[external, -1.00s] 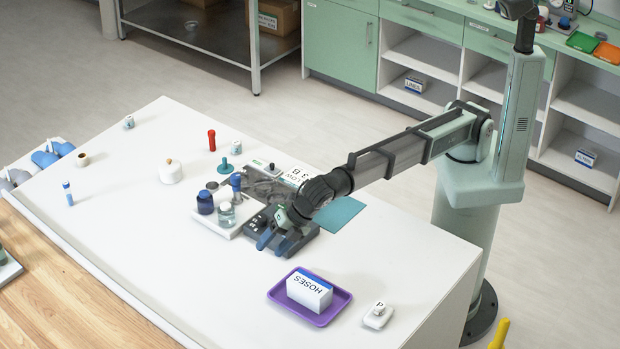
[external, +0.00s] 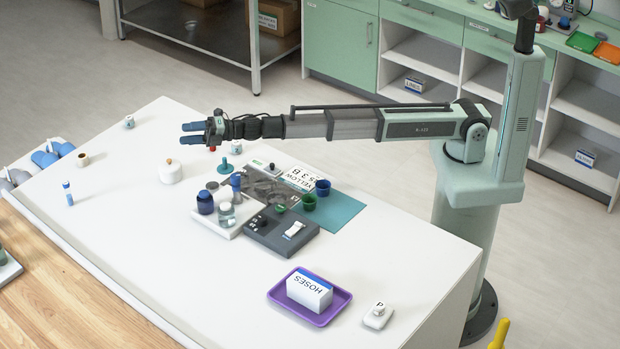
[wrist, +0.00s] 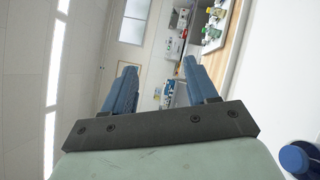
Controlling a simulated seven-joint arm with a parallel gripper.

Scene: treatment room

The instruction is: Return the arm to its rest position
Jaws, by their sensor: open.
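My gripper (external: 192,133) is raised above the far part of the white table (external: 130,245) in the external view. My arm stretches level to the left from its column. The two blue fingers are apart with nothing between them. In the wrist view my gripper (wrist: 160,92) also shows open and empty, with the room's wall and a door beyond the fingers. The red-tipped object near the far edge is mostly hidden behind my gripper.

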